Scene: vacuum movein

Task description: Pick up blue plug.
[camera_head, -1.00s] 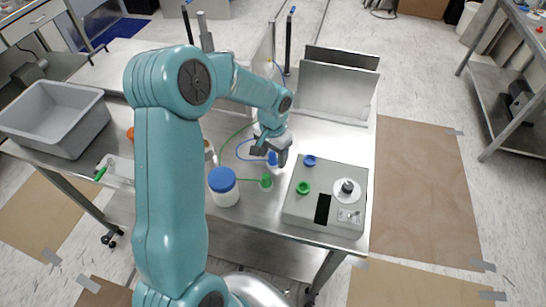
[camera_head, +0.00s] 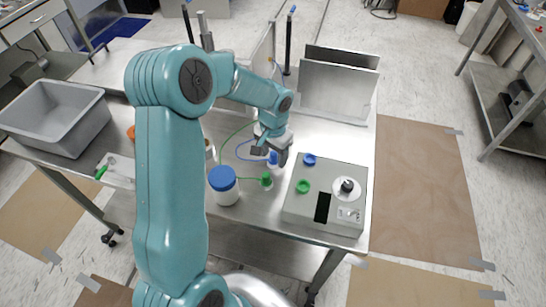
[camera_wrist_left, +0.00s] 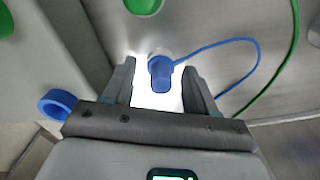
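The blue plug (camera_head: 272,158) stands on a white base on the metal table, with a thin blue cord attached. My left gripper (camera_head: 271,155) is right at the plug. In the wrist view, the blue plug (camera_wrist_left: 160,73) sits between the two spread fingers of my left gripper (camera_wrist_left: 158,80), with bright gaps on both sides. The gripper is open and no finger appears to touch the plug. My right gripper is not in view.
A grey box (camera_head: 335,176) with a blue port (camera_head: 309,160) and a green port (camera_head: 303,187) stands to the right. A green plug (camera_head: 266,180) and a blue-lidded jar (camera_head: 223,186) stand nearby. A grey bin (camera_head: 55,118) is at left.

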